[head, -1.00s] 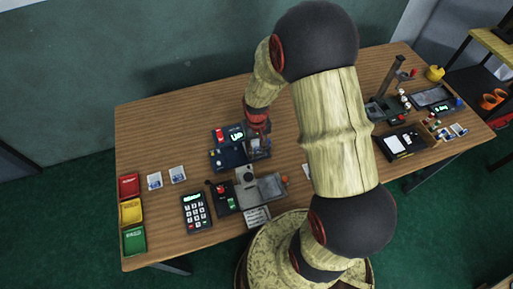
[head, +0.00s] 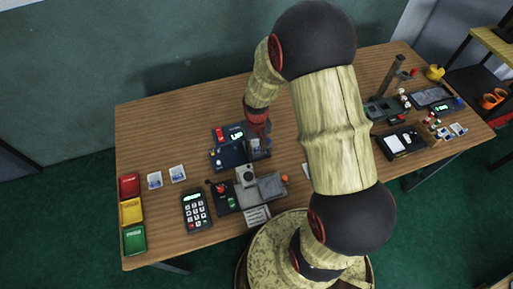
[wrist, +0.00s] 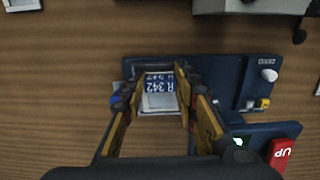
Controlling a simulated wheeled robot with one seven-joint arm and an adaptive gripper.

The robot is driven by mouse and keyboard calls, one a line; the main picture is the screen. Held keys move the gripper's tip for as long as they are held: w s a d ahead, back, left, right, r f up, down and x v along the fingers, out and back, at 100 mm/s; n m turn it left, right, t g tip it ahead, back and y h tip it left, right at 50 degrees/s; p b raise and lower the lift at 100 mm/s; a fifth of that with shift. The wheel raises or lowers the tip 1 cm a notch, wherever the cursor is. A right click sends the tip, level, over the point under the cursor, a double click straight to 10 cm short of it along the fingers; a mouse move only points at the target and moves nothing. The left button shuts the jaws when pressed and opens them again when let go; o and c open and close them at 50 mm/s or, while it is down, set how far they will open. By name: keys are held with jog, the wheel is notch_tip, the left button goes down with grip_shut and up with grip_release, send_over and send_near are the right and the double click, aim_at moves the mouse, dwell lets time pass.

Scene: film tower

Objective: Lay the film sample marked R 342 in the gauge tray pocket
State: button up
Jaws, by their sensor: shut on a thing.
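My gripper (wrist: 158,80) is shut on a small film sample (wrist: 160,84). The sample has a blue label that reads R 342 upside down, with a second line I cannot read surely, and a pale lower part. In the wrist view it lies between the fingertips, over the dark blue gauge (wrist: 228,82). The pocket cannot be told apart beneath the sample, and I cannot tell whether the sample touches the tray. In the head view the gauge (head: 232,157) stands mid-table, with my gripper (head: 258,138) over its right part; the sample is too small to make out there.
A grey device (head: 246,175) stands just in front. Two sample cards (head: 177,173), a keypad (head: 195,211) and coloured bins (head: 131,212) are to the left. The back left table is clear.

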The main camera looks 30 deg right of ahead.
jog(key=shift+f, duration=0.1)
dwell(0.3)
jog(key=o, duration=1)
jog(key=shift+o, duration=1.4)
jog(key=o, duration=0.3)
jog(key=shift+r+p, duration=2.75)
jog(key=shift+r, duration=0.8)
